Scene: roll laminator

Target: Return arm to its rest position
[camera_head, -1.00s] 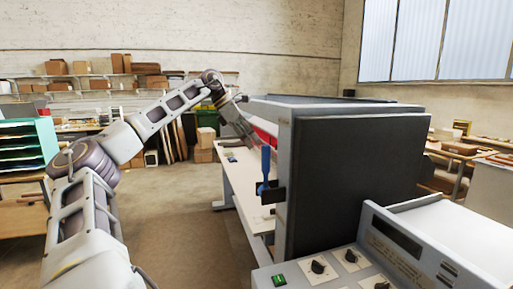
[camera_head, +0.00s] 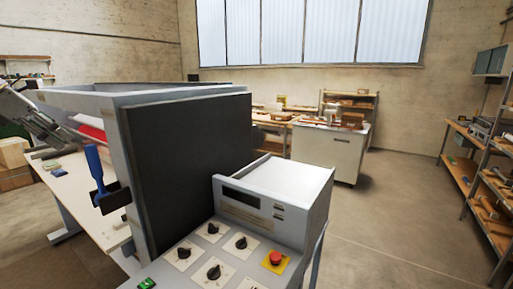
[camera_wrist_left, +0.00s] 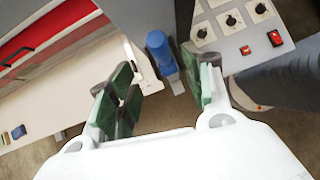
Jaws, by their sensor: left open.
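My left gripper (camera_head: 68,137) comes in at the left edge of the head view, beside the laminator (camera_head: 185,165); its fingers are hard to make out there. In the left wrist view my left gripper (camera_wrist_left: 163,92) is open, with green-padded fingers apart and nothing held between them. The blue lever handle (camera_head: 97,168) stands on the laminator's left side. In the wrist view the blue handle (camera_wrist_left: 160,48) appears just past the gap between the fingertips, apart from them as far as I can tell. My right gripper is not in view.
The laminator's control panel (camera_head: 213,262) has black knobs and a red emergency button (camera_head: 275,259). A red roll (camera_head: 92,131) lies inside the machine's left part. A white table (camera_head: 85,205) stands at left. The floor (camera_head: 400,235) at right is open, with shelves (camera_head: 485,200) beyond.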

